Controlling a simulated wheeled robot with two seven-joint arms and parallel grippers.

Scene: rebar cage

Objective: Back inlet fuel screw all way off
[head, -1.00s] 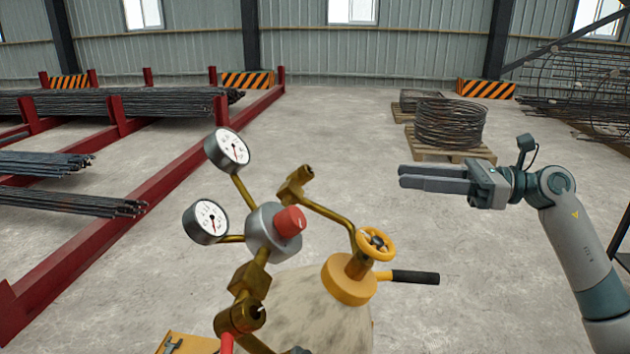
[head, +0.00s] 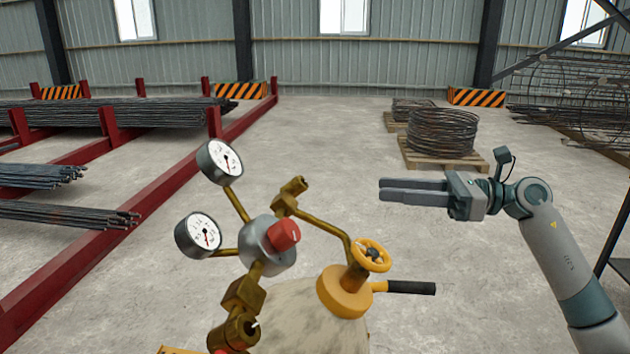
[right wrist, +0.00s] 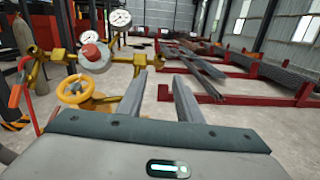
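A brass and grey regulator (head: 262,259) stands on a pale tank (head: 300,312) at lower middle of the head view. Its red knob (head: 286,235), with a white mark, faces up and right. Two round gauges, an upper one (head: 219,161) and a lower one (head: 198,236), branch off to the left. A yellow handwheel (head: 371,254) sits on the tank top. My right gripper (head: 381,189) is empty, right of the regulator and apart from it. In the right wrist view its fingers (right wrist: 161,85) are spread, with the red knob (right wrist: 91,51) to the left. My left gripper is not in view.
A black-gripped handle (head: 411,288) sticks out right of the handwheel. Red racks with steel bars (head: 60,217) fill the left. Wire coils on a pallet (head: 441,135) stand farther back. The concrete floor between is clear.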

